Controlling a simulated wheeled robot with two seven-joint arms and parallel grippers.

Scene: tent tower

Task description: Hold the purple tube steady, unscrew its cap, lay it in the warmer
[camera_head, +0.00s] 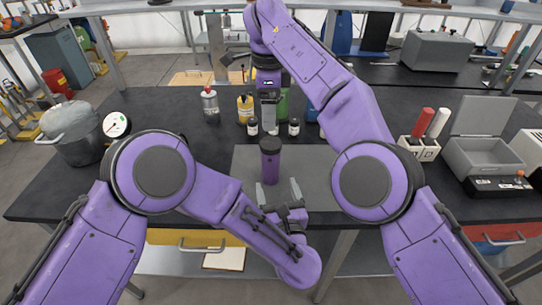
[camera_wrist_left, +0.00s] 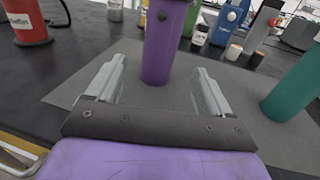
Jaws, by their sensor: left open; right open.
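The purple tube (camera_head: 270,168) stands upright on a grey mat (camera_head: 240,165), with its dark cap (camera_head: 270,143) on top. My left gripper (camera_head: 278,190) is open in front of the tube. In the left wrist view the tube (camera_wrist_left: 168,50) stands beyond and between the two open fingers (camera_wrist_left: 160,88), and I see no contact. My right gripper (camera_head: 269,128) is open just above the cap, pointing down; its fingertips are small and hard to make out. The likely warmer, a grey box with raised lid (camera_head: 482,115) and dark base (camera_head: 500,186), stands at the right.
A teal tube (camera_wrist_left: 295,85) stands right of the purple tube in the left wrist view. A white rack (camera_head: 420,150) holds a red and a white tube. Bottles (camera_head: 210,105) stand behind.

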